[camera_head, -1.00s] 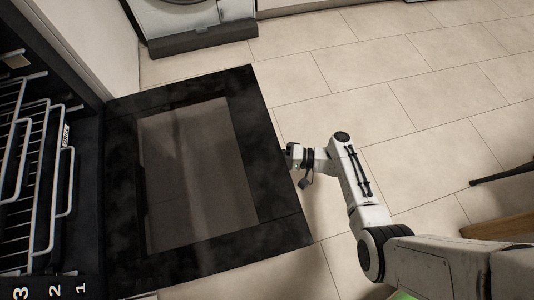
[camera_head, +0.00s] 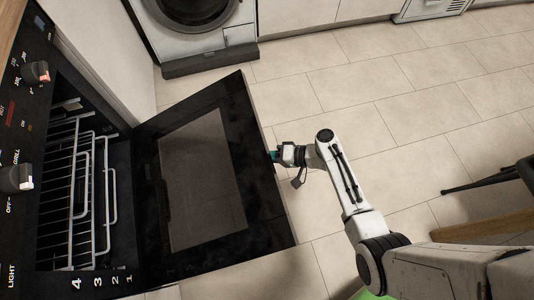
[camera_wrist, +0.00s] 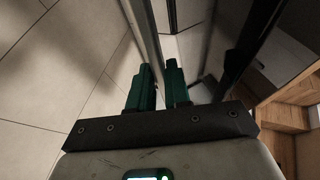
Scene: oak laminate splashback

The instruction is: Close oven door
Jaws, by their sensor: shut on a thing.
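The oven door (camera_head: 240,130) is black with a dark glass window. In the head view it hangs open from the oven (camera_head: 75,195) at the left and stands tilted partly up. My gripper (camera_head: 273,155) is at the door's outer edge, on the right in that view. In the wrist view the green fingers (camera_wrist: 158,75) are shut on a thin part along the edge of the oven door (camera_wrist: 205,50). The exact part between the fingertips is hard to make out.
Wire racks (camera_head: 75,190) sit inside the oven, and knobs (camera_head: 18,178) are on its panel. A washing machine (camera_head: 195,25) stands at the back. Tiled floor (camera_head: 370,110) is clear right of the door. A dark chair leg (camera_head: 485,183) shows at far right.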

